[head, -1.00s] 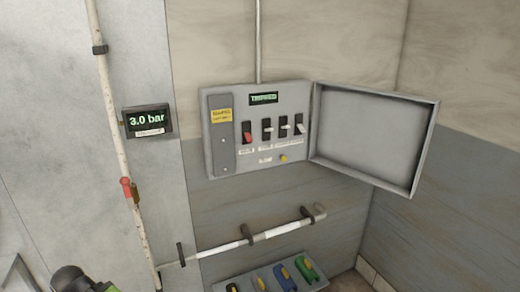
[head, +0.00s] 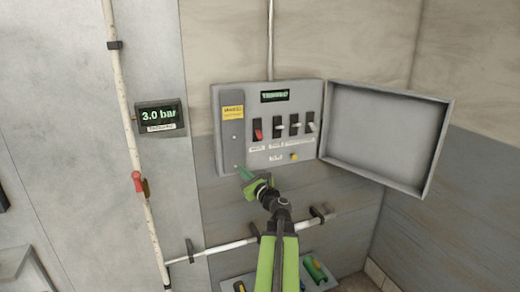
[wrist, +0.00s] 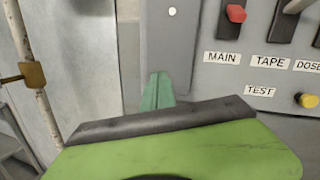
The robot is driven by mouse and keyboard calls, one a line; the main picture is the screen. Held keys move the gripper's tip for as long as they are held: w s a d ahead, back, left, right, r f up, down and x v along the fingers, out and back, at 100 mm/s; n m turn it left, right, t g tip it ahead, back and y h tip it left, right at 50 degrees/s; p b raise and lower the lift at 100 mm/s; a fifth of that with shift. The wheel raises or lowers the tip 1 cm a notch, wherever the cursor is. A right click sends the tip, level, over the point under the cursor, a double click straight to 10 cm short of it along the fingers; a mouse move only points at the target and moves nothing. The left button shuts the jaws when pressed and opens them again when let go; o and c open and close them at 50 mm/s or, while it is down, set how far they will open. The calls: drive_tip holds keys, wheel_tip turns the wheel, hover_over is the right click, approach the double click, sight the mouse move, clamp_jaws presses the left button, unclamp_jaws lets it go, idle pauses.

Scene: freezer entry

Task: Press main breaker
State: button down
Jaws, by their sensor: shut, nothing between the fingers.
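The main breaker (head: 258,130) is a black switch with a red toggle on the grey open panel (head: 285,160), the leftmost of the row. In the wrist view the red toggle (wrist: 236,13) is at the upper right, above the "MAIN" label (wrist: 222,57). My gripper (head: 242,172) is shut and empty, its green fingertips at the panel's lower left, below and left of the main breaker. In the wrist view my gripper (wrist: 157,88) overlaps the lower end of the grey cover strip; whether it touches is unclear. The panel display (head: 275,96) appears to read "TRIPPED".
The panel door (head: 385,130) stands open to the right. A yellow test button (head: 294,157) sits low on the panel. A "3.0 bar" gauge (head: 160,117) and a white pipe with a red valve handle (head: 138,181) are at left. A horizontal pipe (head: 225,247) runs below.

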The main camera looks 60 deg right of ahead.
sight(259, 135)
drive_tip(key=s+d+r+m+g+h, duration=0.1)
drive_tip(key=s+d+m+h, duration=0.3)
drive_tip(key=s, duration=0.4)
drive_tip(key=d+r+m, duration=0.1)
drive_tip(key=d, duration=0.1)
drive_tip(key=shift+d+m, duration=0.3)
drive_tip(key=p+x, duration=0.2)
drive_tip(key=x, duration=0.7)
drive_tip(key=shift+w+d, duration=0.15)
drive_tip(key=shift+d, duration=0.05)
drive_tip(key=r+p, duration=0.2)
drive_tip(key=s+a+r+p, duration=0.1)
drive_tip(key=shift+r, duration=0.15)
